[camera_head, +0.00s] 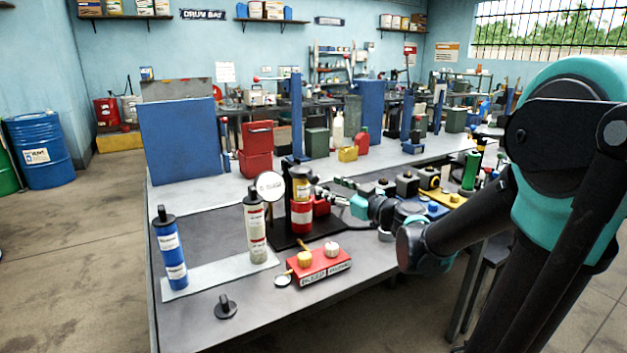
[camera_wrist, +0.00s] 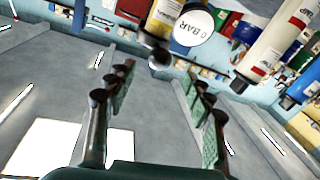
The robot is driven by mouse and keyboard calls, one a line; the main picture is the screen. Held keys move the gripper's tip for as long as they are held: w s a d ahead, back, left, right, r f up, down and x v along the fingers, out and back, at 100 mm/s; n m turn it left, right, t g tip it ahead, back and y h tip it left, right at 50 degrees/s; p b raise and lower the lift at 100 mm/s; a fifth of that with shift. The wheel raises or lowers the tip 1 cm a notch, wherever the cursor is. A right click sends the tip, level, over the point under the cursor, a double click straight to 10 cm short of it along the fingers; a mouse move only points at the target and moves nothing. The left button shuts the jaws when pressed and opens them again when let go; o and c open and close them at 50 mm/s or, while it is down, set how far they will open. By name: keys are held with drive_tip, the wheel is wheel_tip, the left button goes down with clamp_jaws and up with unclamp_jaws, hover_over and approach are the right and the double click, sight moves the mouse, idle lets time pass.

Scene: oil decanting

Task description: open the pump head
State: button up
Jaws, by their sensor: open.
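The pump assembly stands on a black base (camera_head: 300,245) near the table's front. It has an upright yellow-and-red cylinder (camera_head: 301,215) and a round white gauge (camera_head: 270,186). In the wrist view the gauge (camera_wrist: 193,27) reads "0 BAR", with the yellow cylinder (camera_wrist: 165,12) behind it. A small dark round knob (camera_wrist: 160,60) shows just below the gauge, near the gap between my fingertips. My gripper (camera_wrist: 158,72) is open and empty, fingers apart. In the head view my gripper (camera_head: 343,193) is just right of the cylinder. I cannot tell whether it touches anything.
A blue bottle (camera_head: 170,250) and a white bottle (camera_head: 256,228) stand on a light strip in front. A red box with two knobs (camera_head: 320,268) and a loose black cap (camera_head: 226,306) lie near the front edge. Red containers (camera_head: 257,150) and a blue panel (camera_head: 180,140) stand behind.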

sight(318, 180)
drive_tip(key=x, duration=0.8)
drive_tip(key=shift+c, duration=0.5)
clamp_jaws()
